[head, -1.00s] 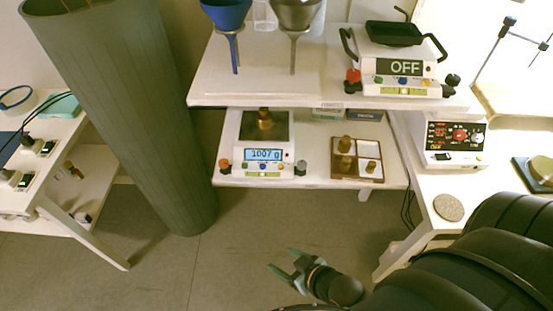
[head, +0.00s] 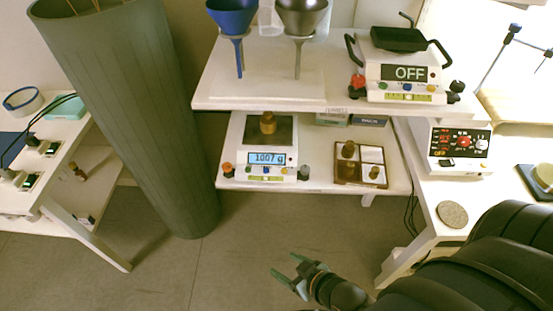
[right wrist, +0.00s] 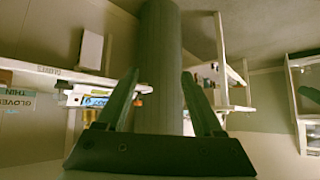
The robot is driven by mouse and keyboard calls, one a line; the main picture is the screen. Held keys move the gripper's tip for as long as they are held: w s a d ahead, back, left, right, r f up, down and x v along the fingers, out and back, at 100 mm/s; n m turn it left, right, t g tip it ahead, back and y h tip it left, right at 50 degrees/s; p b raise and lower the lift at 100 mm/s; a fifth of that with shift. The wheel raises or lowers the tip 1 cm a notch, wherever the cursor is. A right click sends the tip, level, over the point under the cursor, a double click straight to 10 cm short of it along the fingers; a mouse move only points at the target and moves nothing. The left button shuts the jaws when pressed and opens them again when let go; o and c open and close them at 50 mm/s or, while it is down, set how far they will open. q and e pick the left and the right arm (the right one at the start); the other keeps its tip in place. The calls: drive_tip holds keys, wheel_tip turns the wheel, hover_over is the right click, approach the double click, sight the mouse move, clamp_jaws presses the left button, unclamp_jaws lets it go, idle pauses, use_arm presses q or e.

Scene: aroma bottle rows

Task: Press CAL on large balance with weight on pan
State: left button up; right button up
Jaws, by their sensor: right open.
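A white balance (head: 262,172) stands on the lower shelf, its blue display (head: 266,158) lit and reading about 1007 g. A brass weight (head: 268,123) stands upright on its dark pan (head: 284,132). Small coloured buttons line its front below the display; their labels are too small to read. A second balance (head: 403,78) on the upper shelf reads OFF and carries a black tray. My right gripper (head: 285,268) is open and empty, in front of and below the lower shelf, apart from the balance. Its green fingers also show in the right wrist view (right wrist: 160,74). My left gripper is out of view.
A wooden weight box (head: 361,183) sits right of the lit balance. The upper shelf (head: 260,100) overhangs the lower one and holds blue and grey funnels. A large grey-green column (head: 120,120) stands at left. A side table with a red-lit device (head: 459,146) is at right. Open floor lies in front.

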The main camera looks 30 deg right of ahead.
idle(0.4)
clamp_jaws()
idle(0.4)
idle(1.2)
